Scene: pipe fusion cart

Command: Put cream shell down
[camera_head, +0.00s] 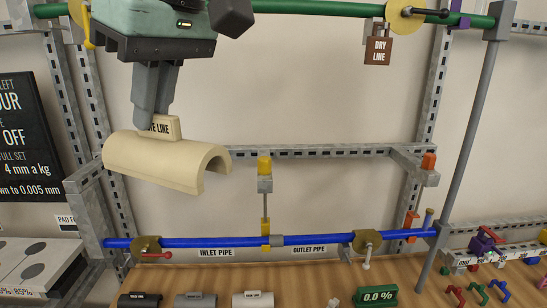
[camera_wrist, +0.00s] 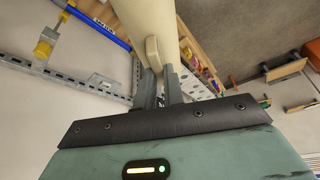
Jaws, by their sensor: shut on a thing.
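The cream shell (camera_head: 155,160) is a half-round trough, open side down, with a labelled tab on top; part of the label reads "LINE". My gripper (camera_head: 147,122) comes from above and is shut on that tab. It holds the shell in the air, above and left of the blue pipe (camera_head: 205,242). In the wrist view the shell (camera_wrist: 133,20) extends away from my fingers (camera_wrist: 158,77), with its tab between them. Part of the label is hidden by my fingers in the head view.
A wooden bench (camera_head: 200,278) runs below the pipe, with small dark, grey and cream pieces (camera_head: 252,300) at its front. A yellow-topped fitting (camera_head: 264,185) rises from the pipe. A grey bracket (camera_head: 85,190) stands at left.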

